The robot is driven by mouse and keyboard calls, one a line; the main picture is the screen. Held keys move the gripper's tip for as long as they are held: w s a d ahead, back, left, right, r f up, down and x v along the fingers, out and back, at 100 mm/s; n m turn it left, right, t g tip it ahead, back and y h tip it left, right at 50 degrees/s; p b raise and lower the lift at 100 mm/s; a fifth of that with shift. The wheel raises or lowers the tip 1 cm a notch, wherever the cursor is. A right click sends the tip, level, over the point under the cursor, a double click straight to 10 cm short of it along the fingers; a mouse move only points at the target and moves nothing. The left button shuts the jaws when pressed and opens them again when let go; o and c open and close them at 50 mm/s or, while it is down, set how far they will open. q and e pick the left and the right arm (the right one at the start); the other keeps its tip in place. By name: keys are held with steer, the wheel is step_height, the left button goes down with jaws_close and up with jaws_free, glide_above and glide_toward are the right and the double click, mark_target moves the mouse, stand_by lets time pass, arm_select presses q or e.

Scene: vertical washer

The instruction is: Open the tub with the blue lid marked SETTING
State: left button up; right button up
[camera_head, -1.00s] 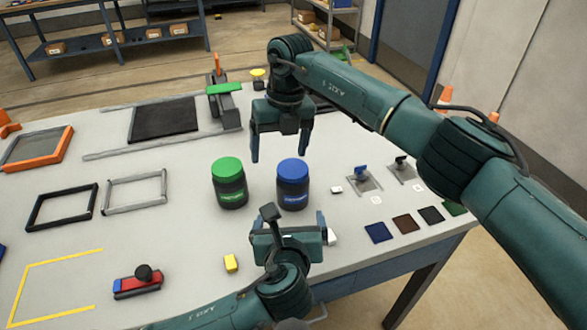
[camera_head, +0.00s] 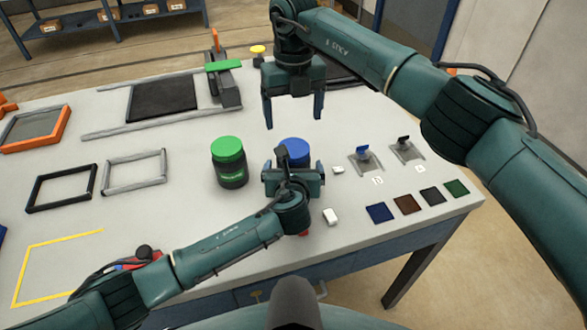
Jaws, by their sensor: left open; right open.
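The tub with the blue lid (camera_head: 295,150) stands upright on the table; its body and label are mostly hidden behind my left gripper. My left gripper (camera_head: 291,178) is open in front of this tub, at about the height of its body; I cannot tell whether it touches it. My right gripper (camera_head: 294,118) is open and empty, pointing down above and behind the blue lid. A dark tub with a green lid (camera_head: 229,162) stands upright just to the left.
Flat coloured squares (camera_head: 407,204) and small switches (camera_head: 365,158) lie on the right. Empty frames (camera_head: 134,171) lie on the left. A red tool (camera_head: 142,258) lies partly behind my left arm. A white block (camera_head: 331,216) lies near the front edge.

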arm_select(q)
steer(key=shift+w+f, duration=0.15)
steer(key=shift+w, duration=0.25)
